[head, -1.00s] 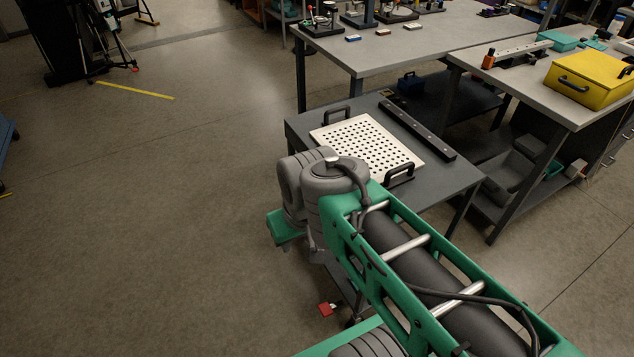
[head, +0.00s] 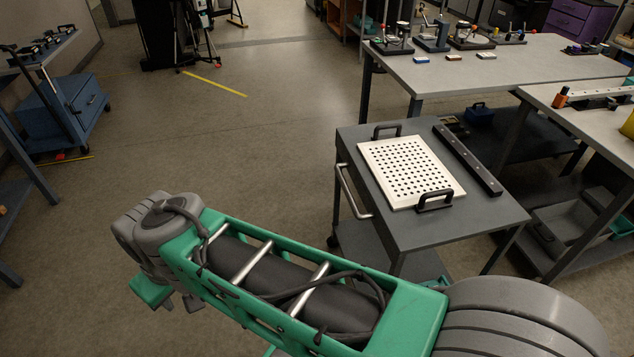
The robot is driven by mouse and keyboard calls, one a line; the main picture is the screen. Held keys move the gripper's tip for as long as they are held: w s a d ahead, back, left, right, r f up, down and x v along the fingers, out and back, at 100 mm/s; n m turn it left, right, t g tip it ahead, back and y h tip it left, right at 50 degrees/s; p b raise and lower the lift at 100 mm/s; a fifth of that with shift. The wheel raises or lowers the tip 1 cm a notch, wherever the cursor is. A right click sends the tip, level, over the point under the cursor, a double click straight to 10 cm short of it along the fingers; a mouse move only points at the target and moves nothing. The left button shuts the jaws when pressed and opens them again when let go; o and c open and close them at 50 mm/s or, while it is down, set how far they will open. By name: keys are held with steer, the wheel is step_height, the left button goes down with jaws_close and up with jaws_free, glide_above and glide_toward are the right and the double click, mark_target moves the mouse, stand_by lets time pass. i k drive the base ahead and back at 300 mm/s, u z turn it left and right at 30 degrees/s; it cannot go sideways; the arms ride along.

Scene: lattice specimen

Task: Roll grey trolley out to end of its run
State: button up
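The grey trolley (head: 476,219) stands right of centre in the head view. A white perforated plate (head: 391,199) with two black handles lies on its top, and a dark bar (head: 467,160) lies along the right side. A silver push handle (head: 350,190) sticks out on the trolley's left side. My arm reaches leftward across the lower part of the view, in front of the trolley and apart from its handle.
Workbenches (head: 512,62) stand behind and right of the trolley, close to it. A blue cabinet (head: 88,100) stands at the left. A yellow floor strip (head: 215,84) lies at the back. The floor between cabinet and trolley is clear.

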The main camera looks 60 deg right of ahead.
mark_target(399, 244)
steer(key=u, duration=0.05)
steer(key=i, duration=1.25)
steer(key=z, duration=2.15)
